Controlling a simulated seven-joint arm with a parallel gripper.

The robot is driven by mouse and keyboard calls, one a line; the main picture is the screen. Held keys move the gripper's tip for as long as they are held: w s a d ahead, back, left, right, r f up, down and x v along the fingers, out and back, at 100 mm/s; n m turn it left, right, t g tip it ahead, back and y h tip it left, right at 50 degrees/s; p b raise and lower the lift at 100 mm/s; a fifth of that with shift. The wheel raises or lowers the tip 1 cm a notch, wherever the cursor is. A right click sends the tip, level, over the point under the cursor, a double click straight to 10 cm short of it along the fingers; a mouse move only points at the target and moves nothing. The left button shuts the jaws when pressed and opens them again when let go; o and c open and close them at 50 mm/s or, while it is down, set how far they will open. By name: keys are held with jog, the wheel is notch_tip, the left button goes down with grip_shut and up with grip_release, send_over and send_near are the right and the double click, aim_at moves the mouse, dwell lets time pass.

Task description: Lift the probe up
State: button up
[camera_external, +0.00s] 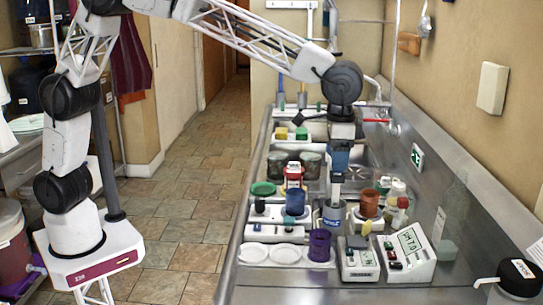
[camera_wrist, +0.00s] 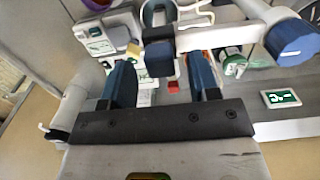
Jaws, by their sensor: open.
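The probe is most likely the part with the dark blue block (camera_wrist: 160,58) on a grey arm in the wrist view. The grey arm runs right toward a white post with a blue knob (camera_wrist: 290,40). My gripper (camera_wrist: 161,72) is open, with one blue finger on each side of the block. I cannot tell whether either finger touches it. In the external view my gripper (camera_external: 338,168) points down above a grey-blue beaker (camera_external: 331,216). A pale upright piece (camera_external: 336,190) shows between them. The probe's lower end is hidden.
A sloped meter reading 7.0 (camera_external: 410,245) and a smaller white device (camera_external: 359,260) stand in front. A purple cup (camera_external: 319,246), a blue cup (camera_external: 295,202) and a brown cup (camera_external: 369,203) crowd the beaker. The wall with a green sign (camera_external: 417,156) is to the right.

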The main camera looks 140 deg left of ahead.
jog(key=shift+f, duration=0.6)
jog(key=shift+c, duration=0.3)
grip_shut()
